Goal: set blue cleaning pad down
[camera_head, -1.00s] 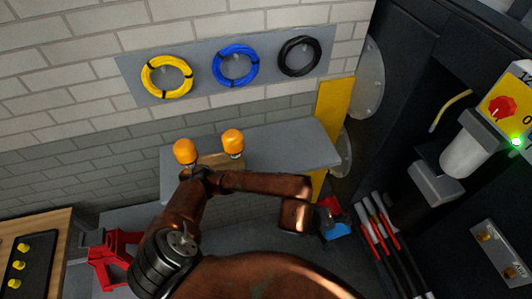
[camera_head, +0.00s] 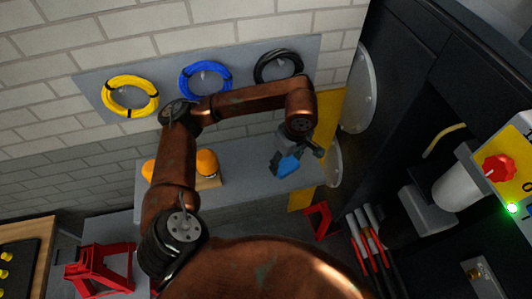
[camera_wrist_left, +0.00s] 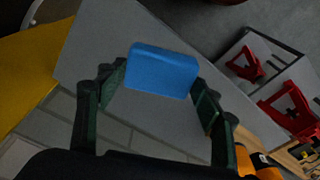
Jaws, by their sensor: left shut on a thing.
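The blue cleaning pad (camera_head: 288,166) is in my left gripper (camera_head: 286,158), over the right part of the grey bench top (camera_head: 245,155) in the head view. In the left wrist view, the pad (camera_wrist_left: 162,71) sits between the two fingers, which are shut on it, with the grey top (camera_wrist_left: 100,40) behind it. I cannot tell whether the pad touches the bench. My right gripper is not in view.
Orange-capped items (camera_head: 207,162) stand on the bench, partly behind my arm. Coiled yellow (camera_head: 130,96), blue (camera_head: 205,80) and black (camera_head: 278,67) cables hang on the wall. A red stand (camera_head: 100,270) is at lower left; red-and-grey rods (camera_head: 370,240) are at lower right.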

